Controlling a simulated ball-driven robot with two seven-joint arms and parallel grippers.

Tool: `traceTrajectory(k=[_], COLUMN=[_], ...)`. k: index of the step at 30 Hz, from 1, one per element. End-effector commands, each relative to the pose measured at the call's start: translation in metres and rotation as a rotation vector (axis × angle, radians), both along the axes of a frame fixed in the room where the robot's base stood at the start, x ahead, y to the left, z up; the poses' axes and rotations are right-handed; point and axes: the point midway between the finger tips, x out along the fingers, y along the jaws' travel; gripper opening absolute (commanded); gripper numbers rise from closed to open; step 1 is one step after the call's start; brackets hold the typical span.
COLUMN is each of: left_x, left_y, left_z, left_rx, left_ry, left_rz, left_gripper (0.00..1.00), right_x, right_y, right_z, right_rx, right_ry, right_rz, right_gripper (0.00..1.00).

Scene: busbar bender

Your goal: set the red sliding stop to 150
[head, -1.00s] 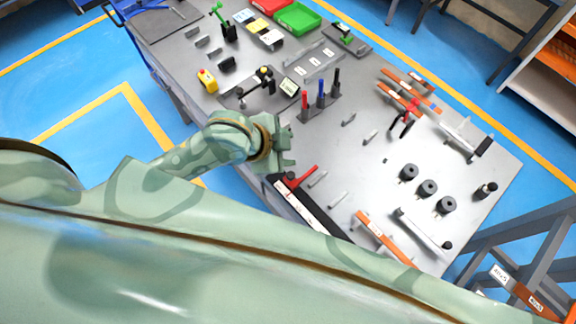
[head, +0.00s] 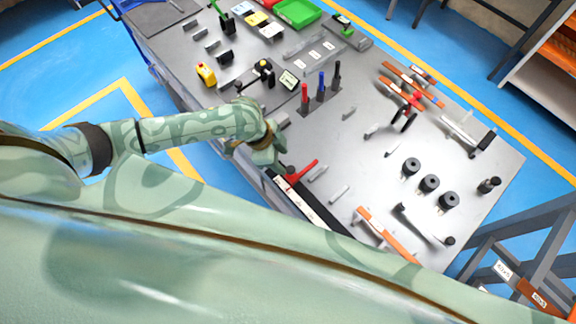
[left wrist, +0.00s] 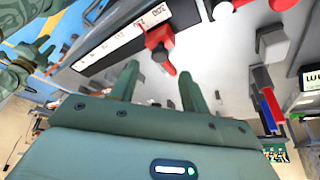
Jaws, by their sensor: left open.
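The red sliding stop (head: 301,174) sits on the ruler rail (head: 306,206) along the near edge of the bench. In the left wrist view the stop (left wrist: 159,44) shows its red body and dark knob, beside the white scale (left wrist: 126,36) near the mark that looks like 320. My left gripper (head: 275,160) is just left of the stop in the head view, apart from it. In the wrist view its two fingers (left wrist: 160,80) are spread and empty, pointing toward the stop. The 150 mark cannot be read.
Red, blue and black-handled tools (head: 321,88) stand in a rack beyond the gripper. Black cylinders (head: 429,183) and orange bars (head: 388,236) lie to the right. Small grey blocks (head: 339,194) stand near the rail. The middle of the bench is mostly clear.

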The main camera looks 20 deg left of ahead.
Motion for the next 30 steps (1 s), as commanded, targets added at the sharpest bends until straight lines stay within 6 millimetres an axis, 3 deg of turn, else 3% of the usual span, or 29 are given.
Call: traceTrajectory(k=[3, 7, 19, 20, 24, 25, 30], left_x=[0.003, 0.005, 0.007, 0.007, 0.007, 0.007, 0.004], left_y=[-0.01, -0.016, -0.02, -0.02, -0.02, -0.02, -0.024], left_z=[-0.025, -0.041, -0.05, -0.049, -0.049, -0.049, -0.048], left_rx=[-0.002, 0.0, -0.001, -0.001, -0.001, -0.001, -0.001], left_ry=[0.002, 0.001, -0.002, -0.002, -0.002, -0.002, -0.001], left_rz=[0.0, 0.0, -0.001, -0.001, -0.001, -0.001, -0.001], left_gripper=[0.46, 0.46, 0.46, 0.43, 0.04, 0.0, 0.0], right_x=[0.0, 0.0, 0.0, 0.0, 0.0, 0.0, 0.0], right_y=[0.0, 0.0, 0.0, 0.0, -0.001, -0.001, -0.001], right_z=[-0.007, -0.011, -0.012, -0.012, -0.012, -0.012, -0.008], right_rx=[0.0, 0.0, 0.0, 0.0, 0.0, 0.0, -0.001], right_ry=[0.001, 0.001, 0.001, 0.001, 0.001, 0.001, 0.001], right_rz=[0.0, 0.0, 0.0, 0.0, 0.0, 0.0, 0.0], right_gripper=[0.36, 0.36, 0.36, 0.36, 0.36, 0.36, 0.36])
